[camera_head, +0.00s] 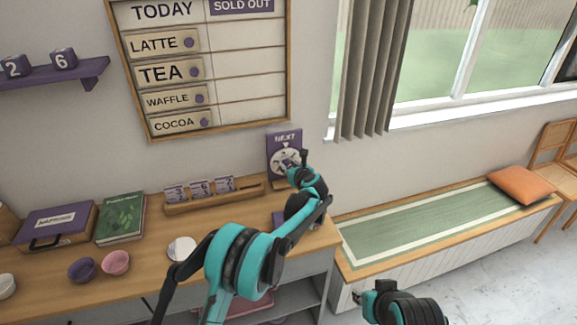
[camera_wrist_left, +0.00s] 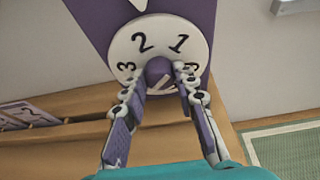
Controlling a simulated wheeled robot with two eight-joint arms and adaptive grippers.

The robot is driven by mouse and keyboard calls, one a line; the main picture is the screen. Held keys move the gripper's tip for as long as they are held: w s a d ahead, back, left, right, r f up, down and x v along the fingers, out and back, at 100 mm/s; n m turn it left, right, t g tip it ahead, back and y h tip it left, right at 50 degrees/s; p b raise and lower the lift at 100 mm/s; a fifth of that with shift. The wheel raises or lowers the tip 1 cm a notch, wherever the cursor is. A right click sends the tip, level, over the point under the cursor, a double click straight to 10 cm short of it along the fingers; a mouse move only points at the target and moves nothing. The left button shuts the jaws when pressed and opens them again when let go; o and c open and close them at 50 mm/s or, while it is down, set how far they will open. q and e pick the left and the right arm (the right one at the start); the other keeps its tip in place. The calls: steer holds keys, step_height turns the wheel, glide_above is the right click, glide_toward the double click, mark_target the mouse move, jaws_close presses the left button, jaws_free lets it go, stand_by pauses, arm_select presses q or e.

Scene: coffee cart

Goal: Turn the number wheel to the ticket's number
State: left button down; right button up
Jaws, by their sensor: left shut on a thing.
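The number wheel (camera_head: 280,157) is a white disc on a purple stand headed NEXT (camera_head: 284,136), at the back right of the counter. In the left wrist view the wheel (camera_wrist_left: 160,39) shows 3, 2 and 1; its lower part is hidden. The 2 is nearest the white pointer (camera_wrist_left: 138,4) above the disc. My left gripper (camera_head: 301,163) is shut on the wheel's purple knob (camera_wrist_left: 159,70), one finger on each side. Number cards (camera_head: 199,187) stand in a wooden rack; I cannot tell which is the ticket. My right gripper (camera_head: 360,296) is low, away from the counter, its jaws unclear.
A menu board (camera_head: 206,65) hangs above. A bench with a green mat (camera_head: 420,226) is at the right.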

arm_select(q)
steer(key=m+y, duration=0.1)
steer(key=m, duration=0.1)
steer(key=shift+d+m+y, duration=0.15)
steer(key=shift+m+y, duration=0.15)
steer(key=shift+y, duration=0.1)
steer(key=shift+d+f+m+y, duration=0.15)
steer(key=shift+m+y, duration=0.65)
steer(key=shift+m, duration=0.4)
steer(key=m+y+b, duration=0.1)
steer(key=m, duration=0.1)
steer(key=shift+w+f+m, duration=0.1)
steer(key=shift+m, duration=0.3)
steer(key=shift+m+y+b, duration=0.45)
steer(key=shift+m+y, duration=0.45)
steer(key=shift+m, duration=0.6)
steer(key=c, duration=1.2)
jaws_free()
steer(key=shift+d, duration=0.1)
